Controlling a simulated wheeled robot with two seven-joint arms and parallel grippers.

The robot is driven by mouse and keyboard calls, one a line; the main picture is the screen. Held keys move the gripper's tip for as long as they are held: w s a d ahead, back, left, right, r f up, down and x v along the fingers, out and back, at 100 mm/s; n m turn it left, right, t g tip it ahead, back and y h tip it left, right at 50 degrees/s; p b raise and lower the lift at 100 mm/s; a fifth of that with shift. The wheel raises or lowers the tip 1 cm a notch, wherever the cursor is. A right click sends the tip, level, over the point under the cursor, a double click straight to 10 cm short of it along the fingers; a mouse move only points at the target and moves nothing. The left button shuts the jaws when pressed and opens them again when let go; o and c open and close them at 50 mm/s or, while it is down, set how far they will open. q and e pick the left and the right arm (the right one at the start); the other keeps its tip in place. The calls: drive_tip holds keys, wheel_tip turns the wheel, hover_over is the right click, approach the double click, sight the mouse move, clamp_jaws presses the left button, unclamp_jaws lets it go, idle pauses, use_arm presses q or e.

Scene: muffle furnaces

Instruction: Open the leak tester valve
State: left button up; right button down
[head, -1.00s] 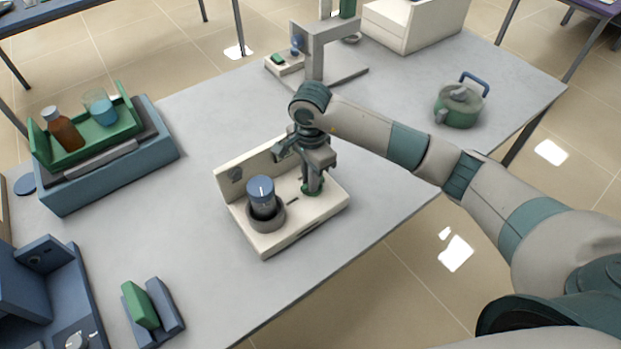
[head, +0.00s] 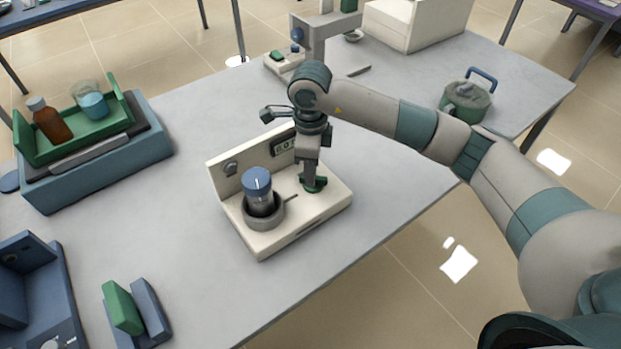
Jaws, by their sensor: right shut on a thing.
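The leak tester (head: 285,228) is a cream, L-shaped device on the grey table, with a back panel and a small dark display (head: 284,145). A blue-capped jar (head: 258,188) stands in a grey round cup (head: 263,216) on its left part. The green valve handle (head: 314,184) is on the right part of its base. My right gripper (head: 312,180) points down and is shut on the valve handle, partly covering it. My left gripper is not in view.
A shaker with a green tray (head: 80,147) holding a brown bottle and a beaker stands at left. A green block in a blue holder (head: 130,310) lies at front left. A stand (head: 310,40) is behind, and a green pot (head: 467,101) at right. Table around the tester is clear.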

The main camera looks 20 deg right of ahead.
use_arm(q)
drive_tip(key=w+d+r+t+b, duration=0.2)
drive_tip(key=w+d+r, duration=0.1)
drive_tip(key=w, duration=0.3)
use_arm(e)
drive_tip(key=m, duration=0.3)
drive_tip(key=shift+w+f, duration=0.1)
drive_tip(key=shift+w, duration=0.05)
drive_tip(key=shift+d+m+b, duration=0.1)
drive_tip(key=shift+m+b, duration=0.3)
drive_tip(key=shift+m, duration=0.5)
drive_tip(key=shift+m+b, duration=0.6)
drive_tip(key=shift+m, duration=0.6)
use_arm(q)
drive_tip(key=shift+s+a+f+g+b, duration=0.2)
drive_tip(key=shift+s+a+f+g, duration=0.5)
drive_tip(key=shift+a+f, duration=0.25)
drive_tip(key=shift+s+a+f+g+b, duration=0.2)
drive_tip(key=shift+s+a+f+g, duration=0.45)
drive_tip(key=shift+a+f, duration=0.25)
use_arm(e)
drive_tip(key=shift+w+d+m, duration=0.1)
drive_tip(key=shift+m, duration=1)
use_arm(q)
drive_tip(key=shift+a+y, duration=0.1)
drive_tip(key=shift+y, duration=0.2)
use_arm(e)
drive_tip(key=shift+r, duration=0.2)
drive_tip(key=c, duration=1.8)
unclamp_jaws()
